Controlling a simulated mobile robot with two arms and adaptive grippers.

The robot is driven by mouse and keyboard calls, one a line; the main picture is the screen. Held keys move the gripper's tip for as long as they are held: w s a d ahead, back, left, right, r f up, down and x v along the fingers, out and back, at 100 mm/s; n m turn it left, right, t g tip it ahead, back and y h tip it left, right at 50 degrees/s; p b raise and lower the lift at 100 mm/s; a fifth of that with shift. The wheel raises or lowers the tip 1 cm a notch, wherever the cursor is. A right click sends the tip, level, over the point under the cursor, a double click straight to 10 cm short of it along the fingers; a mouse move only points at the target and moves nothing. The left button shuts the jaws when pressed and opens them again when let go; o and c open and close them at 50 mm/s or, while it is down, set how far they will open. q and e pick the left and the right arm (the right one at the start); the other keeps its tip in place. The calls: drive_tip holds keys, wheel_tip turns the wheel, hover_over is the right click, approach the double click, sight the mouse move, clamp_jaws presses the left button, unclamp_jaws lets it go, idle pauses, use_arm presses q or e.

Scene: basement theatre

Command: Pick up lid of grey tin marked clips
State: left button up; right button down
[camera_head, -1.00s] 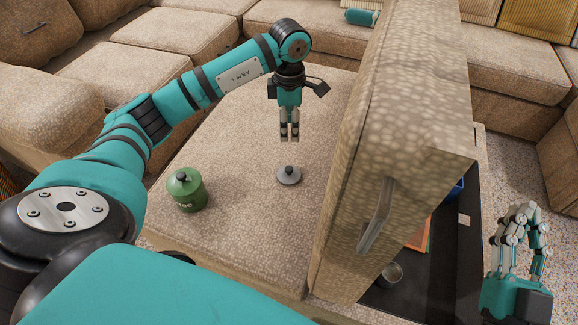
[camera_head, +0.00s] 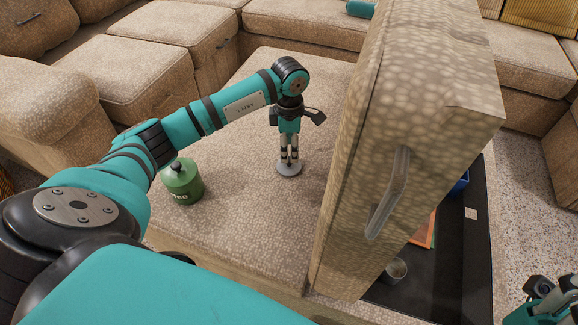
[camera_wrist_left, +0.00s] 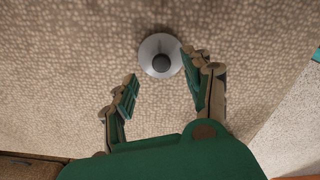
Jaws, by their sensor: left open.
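A round grey lid (camera_head: 288,171) with a dark knob lies flat on the beige upholstered top. It also shows in the left wrist view (camera_wrist_left: 160,57), knob up. My left gripper (camera_head: 289,160) points down at the lid in the head view, hiding its knob. In the left wrist view its open fingers (camera_wrist_left: 160,68) are spread, with nothing between their pads; one fingertip is close to the lid's right rim. A small grey tin (camera_head: 394,271) stands in the dark open compartment; no marking is readable. My right gripper (camera_head: 548,298) is partly cut off at the lower right.
A green lidded canister (camera_head: 182,183) stands left of the lid, close to my left arm. A raised upholstered panel (camera_head: 400,120) with a metal handle (camera_head: 390,195) rises on the right. The dark compartment (camera_head: 450,260) beyond it holds an orange item (camera_head: 424,232) and a blue item (camera_head: 460,184).

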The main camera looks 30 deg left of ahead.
sight(289, 164)
use_arm(q)
wheel_tip(289, 164, down, 5)
drive_tip(key=b, duration=0.2)
drive_tip(key=shift+s+f+b, duration=0.15)
drive_tip(key=shift+f+b, duration=0.05)
drive_tip(key=shift+b, duration=0.1)
drive_tip(key=shift+r, duration=0.1)
drive_tip(key=shift+a, duration=0.1)
clamp_jaws()
